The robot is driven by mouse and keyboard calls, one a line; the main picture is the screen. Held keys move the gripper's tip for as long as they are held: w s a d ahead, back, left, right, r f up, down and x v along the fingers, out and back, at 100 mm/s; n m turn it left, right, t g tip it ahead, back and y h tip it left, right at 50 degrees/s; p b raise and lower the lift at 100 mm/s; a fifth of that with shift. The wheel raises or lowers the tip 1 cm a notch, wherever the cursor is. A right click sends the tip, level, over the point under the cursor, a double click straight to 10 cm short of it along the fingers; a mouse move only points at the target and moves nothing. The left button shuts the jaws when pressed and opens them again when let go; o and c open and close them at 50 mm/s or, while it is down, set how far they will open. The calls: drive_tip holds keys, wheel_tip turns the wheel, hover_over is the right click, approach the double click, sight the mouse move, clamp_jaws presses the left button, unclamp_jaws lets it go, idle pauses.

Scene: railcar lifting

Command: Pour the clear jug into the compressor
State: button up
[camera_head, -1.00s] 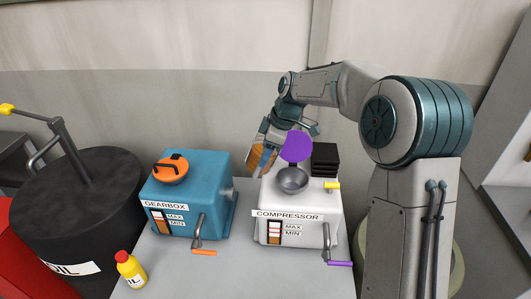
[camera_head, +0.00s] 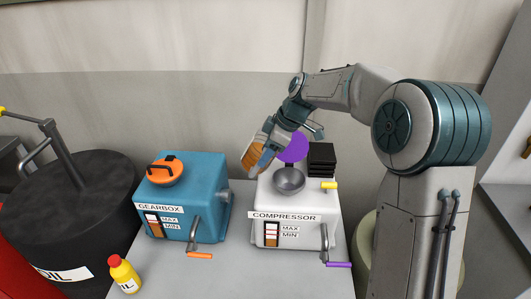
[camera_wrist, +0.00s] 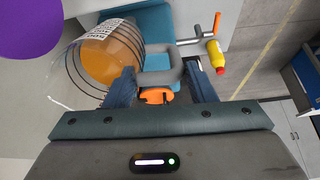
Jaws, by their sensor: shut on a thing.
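The clear jug (camera_head: 254,156) holds amber liquid and hangs tilted in the air, up and left of the compressor's funnel. In the wrist view the jug (camera_wrist: 100,60) shows a white label, dark ring lines and a grey handle (camera_wrist: 166,76). My gripper (camera_head: 268,146) is shut on the jug's handle; its fingers (camera_wrist: 160,88) flank it in the wrist view. The white compressor (camera_head: 262,203) has a grey funnel-like opening (camera_head: 289,181) on top, with its purple lid (camera_head: 293,147) raised behind. Its gauge (camera_head: 271,234) shows brown below MAX. I see no liquid flowing.
The blue gearbox (camera_head: 211,189) with an orange cap (camera_head: 164,172) stands left of the compressor. A yellow bottle (camera_head: 124,275) is at the table's front left, beside a black oil drum (camera_head: 60,205). A black finned block (camera_head: 322,158) and yellow piece (camera_head: 329,185) sit on the compressor.

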drive_tip(key=shift+d+f+y+b, duration=0.3)
drive_tip(key=shift+d+y+b, duration=0.6)
drive_tip(key=shift+b, duration=0.6)
drive_tip(key=shift+s+d+f+y+b, duration=0.15)
drive_tip(key=shift+f+y+b, duration=0.3)
drive_tip(key=shift+y+b, duration=0.8)
drive_tip(key=shift+d+f+t+y+b, duration=0.25)
drive_tip(key=shift+f+y+b, duration=0.55)
drive_tip(key=shift+b, duration=2.25)
drive_tip(key=shift+d+f+t+y+b, duration=0.25)
drive_tip(key=shift+f+y+b, duration=0.45)
drive_tip(key=shift+b, duration=2.3)
